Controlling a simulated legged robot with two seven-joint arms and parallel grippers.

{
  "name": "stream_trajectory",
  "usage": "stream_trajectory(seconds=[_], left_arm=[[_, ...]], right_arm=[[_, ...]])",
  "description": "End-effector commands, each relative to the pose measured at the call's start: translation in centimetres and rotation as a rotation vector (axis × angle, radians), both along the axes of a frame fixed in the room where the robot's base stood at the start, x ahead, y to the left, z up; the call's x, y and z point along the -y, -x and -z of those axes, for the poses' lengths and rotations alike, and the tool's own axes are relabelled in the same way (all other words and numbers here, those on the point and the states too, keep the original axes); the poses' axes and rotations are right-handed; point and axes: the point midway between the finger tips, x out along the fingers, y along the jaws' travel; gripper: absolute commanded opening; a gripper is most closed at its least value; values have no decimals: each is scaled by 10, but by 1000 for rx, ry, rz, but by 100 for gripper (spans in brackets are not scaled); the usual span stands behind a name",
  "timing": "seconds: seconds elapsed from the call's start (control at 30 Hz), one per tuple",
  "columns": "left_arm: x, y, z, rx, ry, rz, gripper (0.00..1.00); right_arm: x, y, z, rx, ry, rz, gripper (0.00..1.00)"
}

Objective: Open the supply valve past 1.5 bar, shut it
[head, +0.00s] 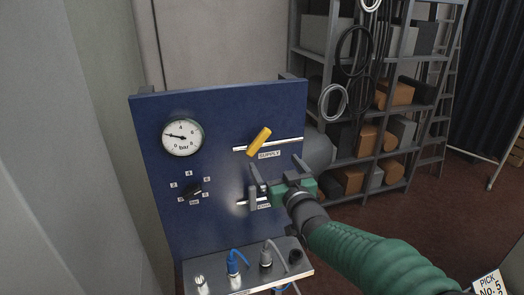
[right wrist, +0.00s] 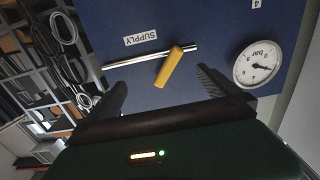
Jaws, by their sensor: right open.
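The supply valve's yellow handle (head: 259,141) sits on a horizontal metal pipe (head: 285,143) on the blue panel (head: 225,115), above the SUPPLY label (head: 269,154). The handle lies diagonal to the pipe, and it also shows in the right wrist view (right wrist: 173,67). The round bar gauge (head: 182,138) is at the panel's upper left. Its needle points left and slightly up; the exact value is too small to read. My right gripper (head: 276,173) is open and empty, below the handle and apart from it. My left gripper is not in view.
A numbered selector knob (head: 191,191) is below the gauge. A second pipe fitting (head: 252,200) is partly hidden by my right gripper. A ledge (head: 215,270) with blue and grey connectors juts out below. Shelves (head: 350,110) with boxes and hung cables stand behind, right.

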Motion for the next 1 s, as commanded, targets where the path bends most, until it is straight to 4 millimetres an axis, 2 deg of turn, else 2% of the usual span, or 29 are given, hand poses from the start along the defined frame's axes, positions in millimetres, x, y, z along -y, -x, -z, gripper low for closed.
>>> stream_trajectory(seconds=[0.3,1.0], left_arm=[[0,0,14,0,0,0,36],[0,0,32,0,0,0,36]], right_arm=[[9,26,2,0,0,0,100],[25,77,0,1,0,0,100]])
